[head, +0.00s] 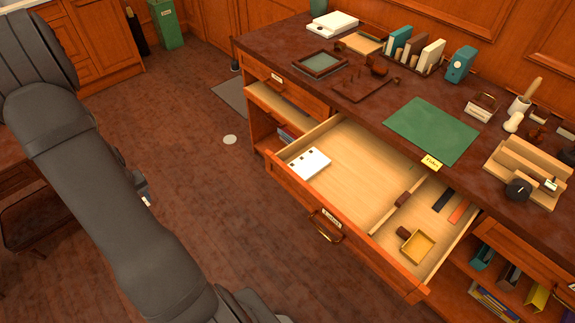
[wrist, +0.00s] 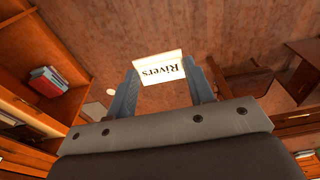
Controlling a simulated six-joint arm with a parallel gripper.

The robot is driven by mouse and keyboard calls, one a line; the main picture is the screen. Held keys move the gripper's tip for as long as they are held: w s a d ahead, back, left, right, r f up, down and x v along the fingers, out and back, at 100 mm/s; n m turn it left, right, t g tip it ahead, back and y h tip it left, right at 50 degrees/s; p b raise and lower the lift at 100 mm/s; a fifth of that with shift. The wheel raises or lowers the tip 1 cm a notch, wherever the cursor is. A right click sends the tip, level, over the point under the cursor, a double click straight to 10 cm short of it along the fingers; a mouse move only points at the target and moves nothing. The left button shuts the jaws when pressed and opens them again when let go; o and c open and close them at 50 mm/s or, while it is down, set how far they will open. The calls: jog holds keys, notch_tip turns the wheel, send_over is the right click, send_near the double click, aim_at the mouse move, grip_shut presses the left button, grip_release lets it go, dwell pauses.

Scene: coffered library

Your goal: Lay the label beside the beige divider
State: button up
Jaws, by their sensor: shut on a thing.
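My gripper (wrist: 160,76) is shut on a small cream label (wrist: 161,68) printed "Rivers", which reads upside down between the two fingers in the wrist view. In the head view my arm hides most of the gripper, and a small pale bit shows beside the arm at the left, over the floor. I cannot tell for certain which is the beige divider. The gripper is far from them.
The drawer (head: 345,165) stands open below the desk top, with a white block (head: 308,163) and a small yellow tray (head: 417,246) inside. A green mat (head: 432,130) and a yellow label (head: 431,163) lie on the desk. The floor between arm and desk is mostly clear.

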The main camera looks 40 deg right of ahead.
jog(key=w+d+r+m+g, duration=0.1)
jog(key=w+d+r+m, duration=0.25)
jog(key=r, duration=0.35)
jog(key=w+d+r+m, duration=0.2)
jog(key=d+r+m, duration=0.1)
jog(key=d+r, duration=0.25)
jog(key=s+d+m+y, duration=0.1)
jog(key=s+d+m, duration=0.35)
jog(key=d, duration=0.55)
jog(key=s+d+m, duration=0.4)
jog(key=d+m, duration=0.1)
jog(key=d, duration=0.6)
jog(key=s+d+f+m, duration=0.2)
jog(key=s+d+m, duration=0.3)
jog(key=s+d, duration=0.4)
jog(key=s+d+f+m+t, duration=0.15)
jog(key=s+d+m, duration=0.3)
jog(key=s, duration=0.75)
jog(key=s+d+f+m+t+h, duration=0.1)
jog(key=s+d+f+m, duration=0.15)
jog(key=s+m, duration=0.6)
jog(key=s+d+f+m+t, duration=0.15)
jog(key=s+d, duration=0.35)
jog(key=s, duration=1)
jog(key=shift+m+g, duration=0.25)
jog(key=shift+g, duration=0.05)
jog(key=shift+w+f, duration=0.15)
jog(key=shift+f, duration=2)
jog(key=shift+w+f, duration=0.1)
jog(key=shift+f, duration=2.05)
